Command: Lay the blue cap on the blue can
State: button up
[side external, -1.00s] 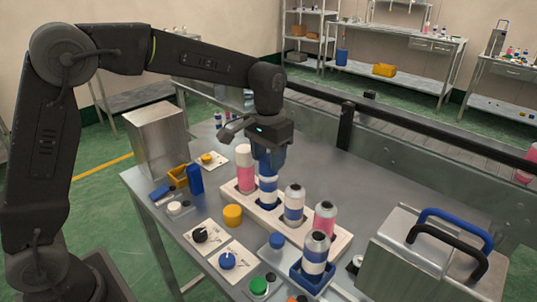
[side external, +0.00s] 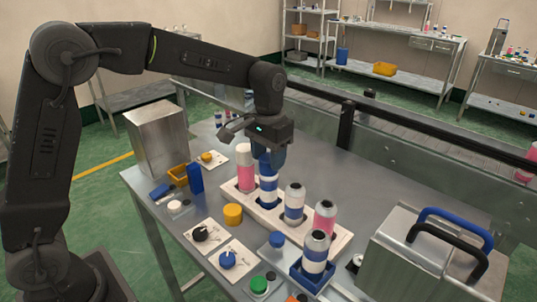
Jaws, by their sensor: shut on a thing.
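My gripper (side external: 270,155) points down over the row of cans, with its fingers closed around a blue piece that looks like the blue cap (side external: 265,164). The blue can (side external: 268,188), with blue and white bands, stands upright in the white rack directly below. The cap is in line with the can's top. The fingers partly hide the join, so I cannot tell whether the cap and can touch.
A banded can (side external: 316,250) stands in a blue holder in front.

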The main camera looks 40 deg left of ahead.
jog(key=o, duration=0.7)
dwell(0.3)
notch_tip(320, 180, up, 12)
dwell(1.6)
jog(key=shift+s, duration=0.15)
